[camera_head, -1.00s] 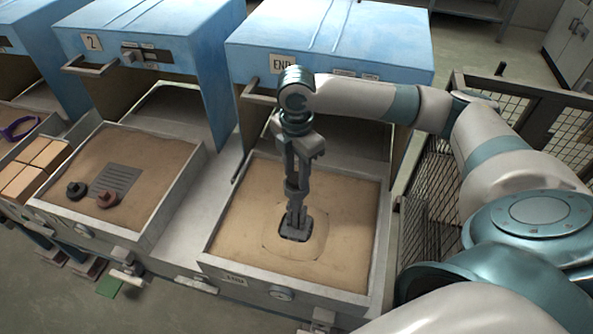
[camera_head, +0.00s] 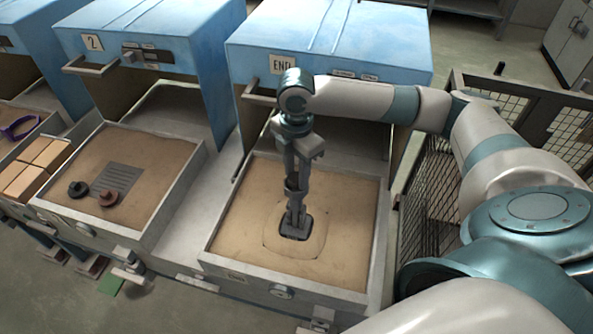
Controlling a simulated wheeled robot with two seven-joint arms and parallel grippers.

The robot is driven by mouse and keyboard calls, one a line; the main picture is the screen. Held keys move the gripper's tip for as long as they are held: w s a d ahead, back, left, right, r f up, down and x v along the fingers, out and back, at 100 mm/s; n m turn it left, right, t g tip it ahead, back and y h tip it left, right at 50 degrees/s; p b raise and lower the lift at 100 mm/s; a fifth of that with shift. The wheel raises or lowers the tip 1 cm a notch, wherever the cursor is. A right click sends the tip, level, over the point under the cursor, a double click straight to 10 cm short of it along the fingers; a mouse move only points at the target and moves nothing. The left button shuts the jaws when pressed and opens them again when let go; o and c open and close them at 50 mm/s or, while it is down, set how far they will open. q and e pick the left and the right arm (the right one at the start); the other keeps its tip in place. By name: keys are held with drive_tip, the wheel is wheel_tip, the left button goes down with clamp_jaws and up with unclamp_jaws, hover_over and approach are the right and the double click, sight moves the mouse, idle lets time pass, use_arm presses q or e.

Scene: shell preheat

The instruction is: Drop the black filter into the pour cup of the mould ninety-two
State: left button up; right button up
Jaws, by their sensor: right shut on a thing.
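My right gripper (camera_head: 295,228) points straight down over the sand-filled tray under the END sign. It is shut on a small dark piece, which I take to be the black filter (camera_head: 303,233), right at the sand surface. The dark piece sits within a faint rounded outline in the sand (camera_head: 270,243), which may be the mould; no number ninety-two is legible. I cannot tell whether the filter is inside a cup or just above it. My left gripper is not in view.
A second sand tray (camera_head: 170,160) on the left holds a grey slotted plate (camera_head: 118,178), a black ring-like piece (camera_head: 78,189) and a brown one (camera_head: 108,198). Blue hoods (camera_head: 330,40) stand behind the trays. A mesh fence (camera_head: 428,205) is at the right.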

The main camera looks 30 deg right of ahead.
sight(296, 177)
drive_tip(key=o, duration=1.1)
drive_tip(key=shift+r, duration=0.15)
drive_tip(key=shift+r+b, duration=1.45)
drive_tip(key=shift+r, duration=7.1)
